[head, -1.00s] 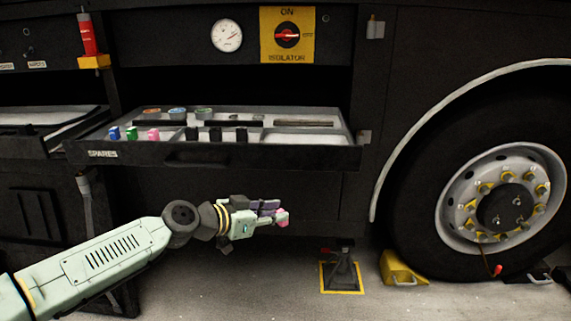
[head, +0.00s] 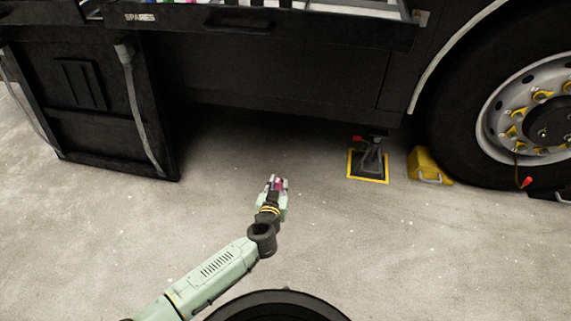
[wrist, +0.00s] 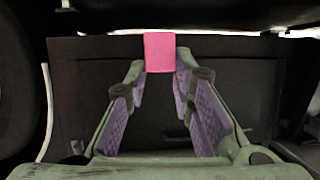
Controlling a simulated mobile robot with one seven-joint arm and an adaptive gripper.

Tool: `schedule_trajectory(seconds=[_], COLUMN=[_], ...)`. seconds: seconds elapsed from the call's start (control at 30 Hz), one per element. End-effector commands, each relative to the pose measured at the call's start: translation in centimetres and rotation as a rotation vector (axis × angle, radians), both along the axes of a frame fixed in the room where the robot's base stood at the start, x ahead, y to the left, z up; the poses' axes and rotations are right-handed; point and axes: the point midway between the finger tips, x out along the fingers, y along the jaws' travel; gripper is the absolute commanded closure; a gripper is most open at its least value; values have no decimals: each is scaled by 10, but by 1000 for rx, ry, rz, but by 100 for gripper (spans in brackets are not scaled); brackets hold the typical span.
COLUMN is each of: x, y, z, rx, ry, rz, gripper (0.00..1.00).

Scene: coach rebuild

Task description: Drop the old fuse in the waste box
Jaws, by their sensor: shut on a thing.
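My gripper (head: 277,183) is shut on a pink fuse (wrist: 160,52), and holds it low in front of the vehicle, above open floor. In the wrist view, the fuse sits between the two fingertips and sticks out beyond them. In the head view only a small bit of pink shows at the fingertips. I cannot make out a waste box in either view.
A spares drawer (head: 300,32) juts out at the top of the head view. A black cabinet (head: 90,110) stands at the left. A jack stand (head: 370,158), a yellow chock (head: 428,165) and a wheel (head: 460,150) are at the right. The middle floor is clear.

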Motion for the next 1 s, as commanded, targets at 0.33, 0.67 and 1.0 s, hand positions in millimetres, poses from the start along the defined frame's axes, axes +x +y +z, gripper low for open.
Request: schedule_trajectory(seconds=[0.33,0.67,1.0], x=[-5,-10,-9], y=[16,22,22], z=[-61,-91,-90], rx=[-3,6,5], ry=[1,6,4], rz=[159,222,221], gripper=[93,93,93])
